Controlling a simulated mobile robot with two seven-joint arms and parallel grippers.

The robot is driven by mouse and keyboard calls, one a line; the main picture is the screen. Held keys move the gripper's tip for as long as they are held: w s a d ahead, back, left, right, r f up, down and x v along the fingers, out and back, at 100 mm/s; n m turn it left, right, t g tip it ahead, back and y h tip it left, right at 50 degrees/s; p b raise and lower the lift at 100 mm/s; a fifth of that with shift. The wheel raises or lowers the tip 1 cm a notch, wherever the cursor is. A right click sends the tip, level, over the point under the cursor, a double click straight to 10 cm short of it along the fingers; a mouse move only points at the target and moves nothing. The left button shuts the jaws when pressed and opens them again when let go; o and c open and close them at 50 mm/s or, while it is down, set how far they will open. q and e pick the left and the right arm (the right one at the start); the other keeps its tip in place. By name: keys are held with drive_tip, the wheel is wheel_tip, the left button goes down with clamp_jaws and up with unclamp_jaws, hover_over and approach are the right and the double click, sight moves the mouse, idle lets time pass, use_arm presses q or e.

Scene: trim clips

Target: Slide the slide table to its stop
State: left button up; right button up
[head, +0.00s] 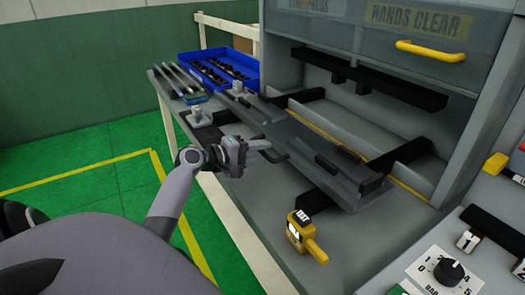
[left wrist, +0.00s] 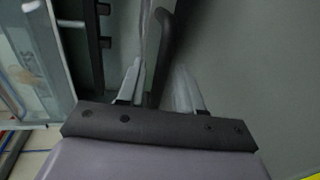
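The slide table (head: 315,150) is a long dark grey plate lying on black cross rails in front of the press opening. A dark bent handle (head: 272,153) sticks out from its near long side; it also shows in the left wrist view (left wrist: 165,35). My left gripper (head: 256,147) is at this handle. In the left wrist view, its two fingers (left wrist: 160,85) stand apart with the handle's bar between them, and a gap shows on the right side of the bar. My right gripper is in neither view.
A yellow-and-black device (head: 302,238) stands on the bench near the rails. A blue bin (head: 225,68) of dark parts sits at the far end. The press hood with a yellow handle (head: 430,50) is raised. A control panel with a knob (head: 449,271) is at lower right.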

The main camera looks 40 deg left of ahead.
use_arm(q)
drive_tip(key=shift+w+d+f, duration=0.1)
drive_tip(key=shift+w+d, duration=0.05)
drive_tip(key=shift+w, duration=0.25)
clamp_jaws()
drive_tip(key=shift+w, duration=0.1)
